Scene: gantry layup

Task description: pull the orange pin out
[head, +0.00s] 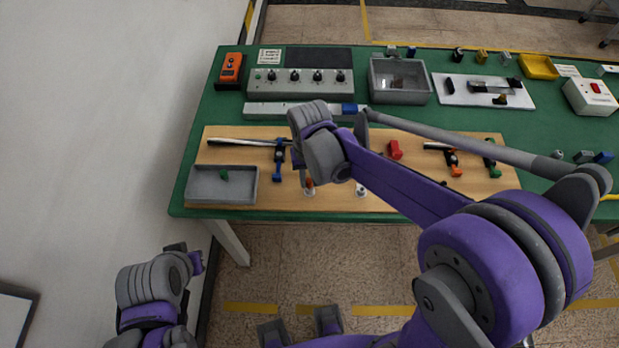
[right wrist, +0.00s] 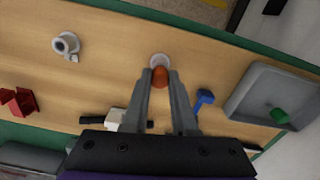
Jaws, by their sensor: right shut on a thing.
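The orange pin (right wrist: 160,77) is between the fingertips of my right gripper (right wrist: 160,80) in the right wrist view. The gripper is shut on it. A pale round socket (right wrist: 158,60) shows right beside the pin's end; I cannot tell how deep the pin sits in it. In the head view the orange pin (head: 309,182) shows just below my right wrist, low over the wooden board. My right fingers (head: 304,175) are mostly hidden there by the wrist. My left arm is at the bottom left, off the table; its jaws cannot be made out.
A grey tray (head: 200,198) with a green piece (head: 224,174) stands left of the pin. A blue-ended tool (head: 277,168) lies between them. Another pale socket (head: 361,190) and a red block (head: 395,149) are to the right. Control boxes line the table's back.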

